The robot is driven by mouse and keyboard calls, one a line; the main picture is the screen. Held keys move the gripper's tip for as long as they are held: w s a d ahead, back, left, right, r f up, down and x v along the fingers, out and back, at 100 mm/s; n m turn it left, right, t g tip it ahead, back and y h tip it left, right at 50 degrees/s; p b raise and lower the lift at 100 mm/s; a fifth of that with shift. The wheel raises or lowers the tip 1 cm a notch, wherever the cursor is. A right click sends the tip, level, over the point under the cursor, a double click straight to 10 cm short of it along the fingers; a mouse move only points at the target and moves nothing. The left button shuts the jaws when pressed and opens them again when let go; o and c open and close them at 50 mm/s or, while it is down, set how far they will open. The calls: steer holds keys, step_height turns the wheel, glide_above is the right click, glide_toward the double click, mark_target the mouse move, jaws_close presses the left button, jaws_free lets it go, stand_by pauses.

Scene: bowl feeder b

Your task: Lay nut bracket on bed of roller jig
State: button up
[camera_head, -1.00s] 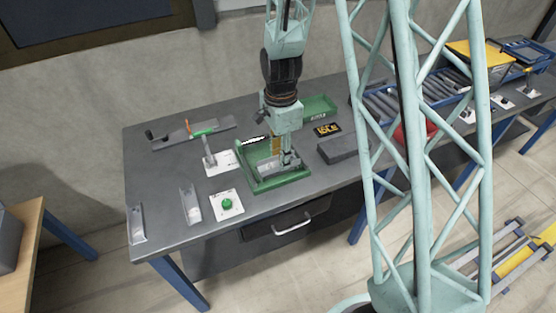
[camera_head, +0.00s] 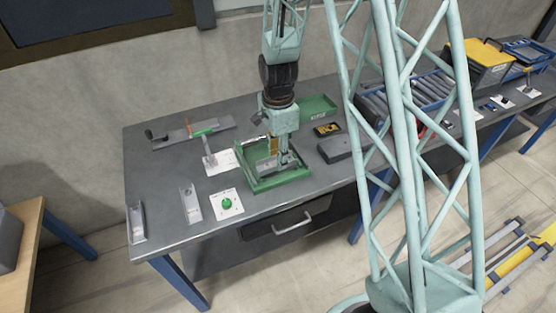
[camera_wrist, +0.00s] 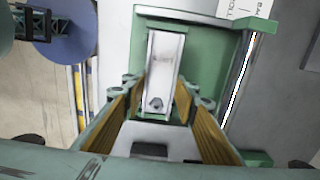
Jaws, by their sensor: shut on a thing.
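The nut bracket (camera_wrist: 164,62) is a pale grey metal piece with a dark nut at its near end. In the wrist view it lies between the fingertips of my gripper (camera_wrist: 160,88), which is shut on it. In the head view my gripper (camera_head: 282,160) points down inside a green tray-like fixture (camera_head: 285,182), low over its floor. The fixture also shows in the wrist view (camera_wrist: 205,45). I cannot tell whether the bracket touches its floor. I cannot identify the roller jig for certain; this green fixture may be it.
A white plate with a green button (camera_head: 227,204) and a grey metal piece (camera_head: 190,203) lie to the left. A lever on a white plate (camera_head: 209,160) stands close by. A dark grey block (camera_head: 337,148) and a second green tray (camera_head: 318,106) are to the right and behind.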

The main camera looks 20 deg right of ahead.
steer(key=shift+f, duration=0.5)
steer(key=shift+f, duration=0.2)
steer(key=o, duration=0.9)
steer(key=shift+o, duration=0.2)
steer(key=shift+r, duration=0.2)
step_height(320, 180, up, 12)
steer(key=shift+p, duration=0.45)
steer(key=shift+r, duration=0.1)
stand_by(0.5)
